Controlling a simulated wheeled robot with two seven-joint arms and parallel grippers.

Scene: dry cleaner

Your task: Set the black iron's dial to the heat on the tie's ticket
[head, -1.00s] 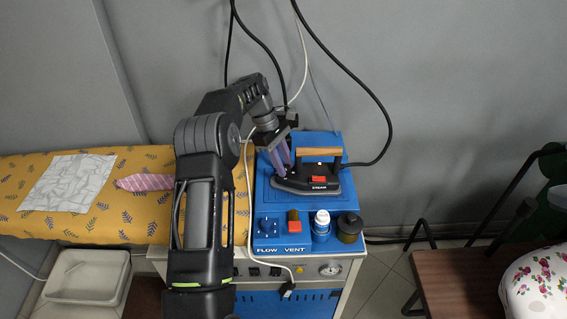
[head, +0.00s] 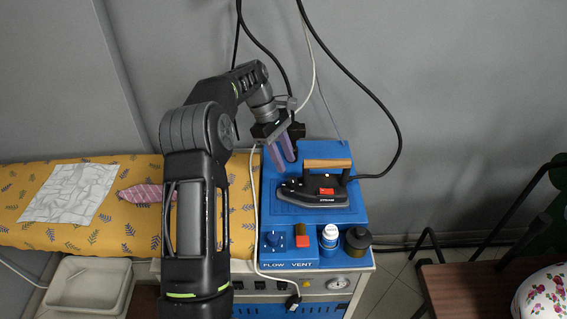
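The black iron (head: 323,190) has a wooden handle and a red button, and rests on the blue top of the steam station. A small dark round part (head: 291,183), perhaps its dial, is at the iron's left end; no markings are readable. My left gripper (head: 285,164) has purple fingers with a gap between them, just above and behind that left end. It holds nothing that I can see. The pink tie (head: 139,196) lies on the yellow ironing board, partly hidden by my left arm. I cannot make out a ticket. My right gripper is out of view.
The blue station (head: 341,216) carries a blue knob, a red switch, a white bottle and a dark cap along its front. A pale patterned cloth (head: 69,192) lies on the yellow board (head: 105,235). Cables hang behind the iron; a white cord runs down the station's left side.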

